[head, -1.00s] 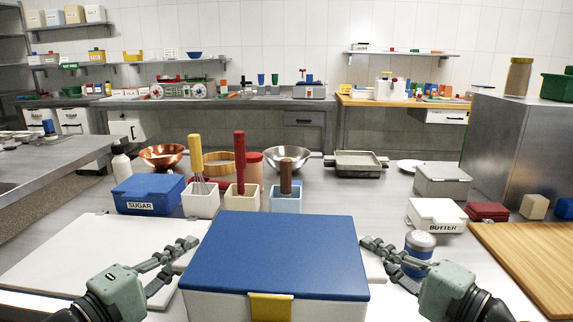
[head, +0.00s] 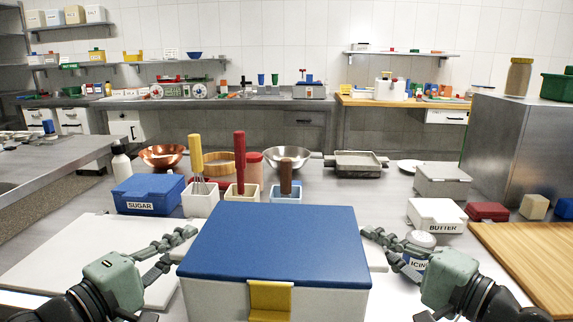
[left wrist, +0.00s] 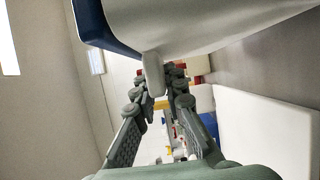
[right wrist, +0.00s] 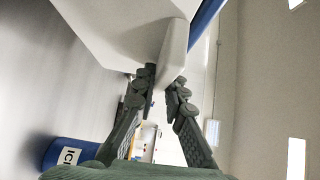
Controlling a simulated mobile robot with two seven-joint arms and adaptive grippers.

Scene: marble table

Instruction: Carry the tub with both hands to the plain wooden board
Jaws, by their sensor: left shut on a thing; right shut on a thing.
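The tub (head: 275,242) is white with a blue lid and a yellow front latch, and fills the bottom middle of the head view. My left gripper (head: 186,242) is shut on the tub's left side handle; the left wrist view shows the white handle (left wrist: 153,72) between its fingers. My right gripper (head: 374,243) is shut on the right side handle, which also shows in the right wrist view (right wrist: 173,50). The tub looks level and raised above the counter. The plain wooden board (head: 530,262) lies to the right, partly cut off by the picture edge.
A blue icing can (right wrist: 66,154) stands by my right gripper, partly hidden in the head view. A butter box (head: 436,214) and a red box (head: 487,211) stand behind the board. White boards (head: 75,255) lie left. A sugar box (head: 148,192) and utensil pots stand behind the tub.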

